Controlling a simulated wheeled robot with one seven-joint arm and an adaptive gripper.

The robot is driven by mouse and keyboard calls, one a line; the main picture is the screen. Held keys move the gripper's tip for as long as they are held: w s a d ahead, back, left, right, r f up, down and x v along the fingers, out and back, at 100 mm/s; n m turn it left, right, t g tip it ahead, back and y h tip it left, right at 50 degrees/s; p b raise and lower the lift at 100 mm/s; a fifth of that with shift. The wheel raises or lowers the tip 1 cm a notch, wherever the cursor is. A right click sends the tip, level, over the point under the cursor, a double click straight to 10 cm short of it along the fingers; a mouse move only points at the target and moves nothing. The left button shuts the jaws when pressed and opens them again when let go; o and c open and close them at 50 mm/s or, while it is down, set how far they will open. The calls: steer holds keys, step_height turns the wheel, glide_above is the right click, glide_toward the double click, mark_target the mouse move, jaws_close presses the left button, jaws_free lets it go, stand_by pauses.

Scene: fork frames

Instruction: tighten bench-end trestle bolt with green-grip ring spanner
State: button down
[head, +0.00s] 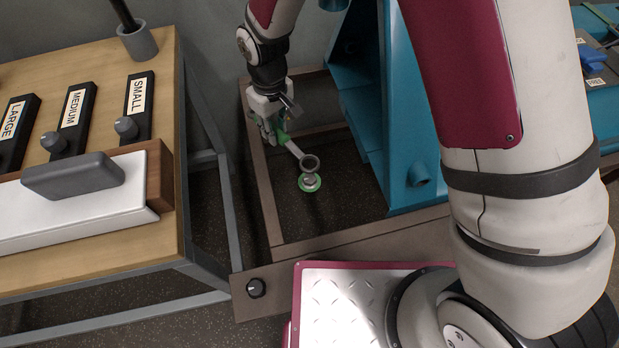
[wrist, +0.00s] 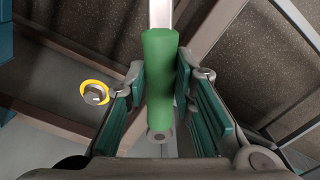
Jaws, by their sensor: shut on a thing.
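My gripper (head: 271,124) is shut on the green grip (wrist: 160,75) of a ring spanner, which lies between the two finger pads in the wrist view. In the head view the spanner's pale shaft (head: 292,148) slants down and right to a dark ring end (head: 309,162). A bolt head with a green ring around it (head: 310,182) shows just below the ring end; I cannot tell whether they touch. The ring end is outside the wrist view. A bolt with a yellow ring (wrist: 95,93) shows left of the fingers there, apart from the spanner.
A wooden bench (head: 95,65) with several labelled holders stands at left on grey legs. A brown frame (head: 262,190) surrounds the work spot, with a dark knob (head: 256,288) on its front beam. A blue stand (head: 400,130) rises close on the right.

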steer(key=shift+r+p, duration=0.45)
steer(key=shift+r, duration=0.45)
steer(key=shift+w+a+r+p, duration=0.3)
steer(key=shift+w+a+r, duration=0.45)
steer(key=shift+w+a, duration=0.15)
steer(key=shift+w+a+r+p, duration=0.25)
steer(key=shift+w+a+r, duration=0.45)
steer(key=shift+w+a, duration=0.15)
